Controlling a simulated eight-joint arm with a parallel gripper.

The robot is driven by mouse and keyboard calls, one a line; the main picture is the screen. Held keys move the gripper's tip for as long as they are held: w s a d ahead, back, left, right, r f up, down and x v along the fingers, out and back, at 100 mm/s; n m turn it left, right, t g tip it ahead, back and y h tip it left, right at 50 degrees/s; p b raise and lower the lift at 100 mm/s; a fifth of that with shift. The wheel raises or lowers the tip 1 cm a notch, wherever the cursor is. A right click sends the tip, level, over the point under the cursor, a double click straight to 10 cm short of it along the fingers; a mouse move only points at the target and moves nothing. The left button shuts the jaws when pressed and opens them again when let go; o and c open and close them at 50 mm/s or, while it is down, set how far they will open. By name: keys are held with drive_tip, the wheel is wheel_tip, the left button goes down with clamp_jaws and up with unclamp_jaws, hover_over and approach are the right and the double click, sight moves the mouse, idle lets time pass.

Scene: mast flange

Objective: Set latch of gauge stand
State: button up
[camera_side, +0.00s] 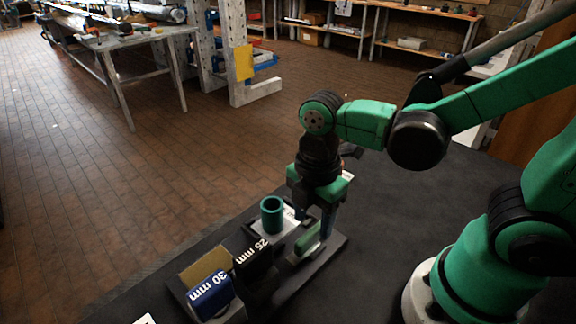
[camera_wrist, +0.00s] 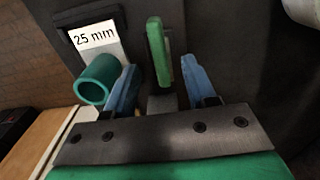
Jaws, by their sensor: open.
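The gauge stand (camera_side: 338,243) is a dark board on the black table, carrying several parts. A light green upright latch piece (camera_side: 308,238) stands near its right end; it also shows in the wrist view (camera_wrist: 159,52). My gripper (camera_side: 312,222) points down over that end. In the wrist view my gripper (camera_wrist: 160,82) has two blue fingers apart, with the green piece between them. The piece looks clear of both fingers. A teal hollow cylinder (camera_side: 272,214) stands beside the latch; in the wrist view the cylinder (camera_wrist: 97,80) is just left of the left finger.
A white label piece (camera_side: 146,319) lies at the bottom edge. The dark table right of the stand is clear.

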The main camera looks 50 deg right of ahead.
sight(313, 231)
drive_tip(key=shift+f, duration=1.75)
clamp_jaws()
